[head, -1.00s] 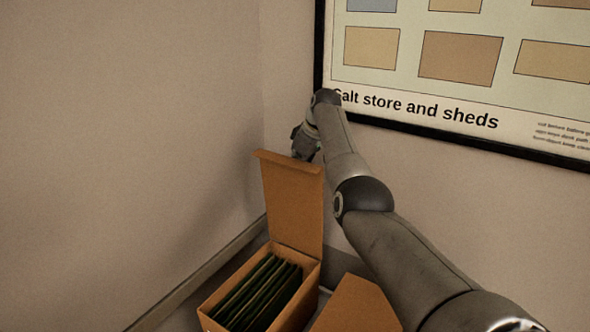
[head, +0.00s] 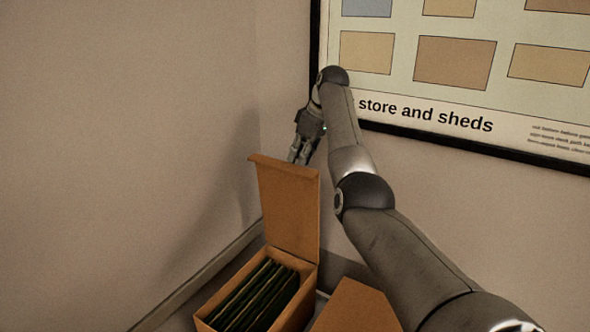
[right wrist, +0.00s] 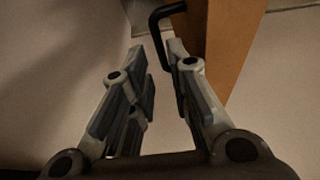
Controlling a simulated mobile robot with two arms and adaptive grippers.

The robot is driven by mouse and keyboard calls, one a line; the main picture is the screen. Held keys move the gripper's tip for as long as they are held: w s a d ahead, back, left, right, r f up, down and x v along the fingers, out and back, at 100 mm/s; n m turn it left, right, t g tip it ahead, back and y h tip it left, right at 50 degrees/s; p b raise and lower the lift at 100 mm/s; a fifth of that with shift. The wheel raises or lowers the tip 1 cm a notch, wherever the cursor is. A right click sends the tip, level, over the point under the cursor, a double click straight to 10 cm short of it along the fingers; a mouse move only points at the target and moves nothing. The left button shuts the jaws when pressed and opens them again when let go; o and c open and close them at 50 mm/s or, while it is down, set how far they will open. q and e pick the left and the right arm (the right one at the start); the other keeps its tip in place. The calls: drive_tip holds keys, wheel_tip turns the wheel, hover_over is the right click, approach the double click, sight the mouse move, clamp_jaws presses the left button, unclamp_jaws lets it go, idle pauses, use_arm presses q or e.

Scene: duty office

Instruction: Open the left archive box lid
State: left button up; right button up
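The left archive box (head: 307,292) is brown card and stands low in the picture, with its lid (head: 288,207) raised upright at its back. Dark green folders (head: 252,295) show inside. My right gripper (head: 298,160) is just behind and above the lid's upper edge, pointing down. In the right wrist view its two fingers (right wrist: 156,58) are apart with nothing between them. The brown lid (right wrist: 232,40) is beside the right finger there; I cannot tell whether they touch. My left gripper is not in view.
A second brown box (head: 355,308) stands to the right, partly cut off. A framed poster (head: 400,120) hangs on the wall behind my right arm. A thin black bent bar (right wrist: 168,12) shows near the right fingertip. The left wall is bare.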

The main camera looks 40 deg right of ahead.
drive_tip(key=v, duration=0.4)
drive_tip(key=shift+s+r, duration=0.15)
drive_tip(key=shift+r, duration=0.15)
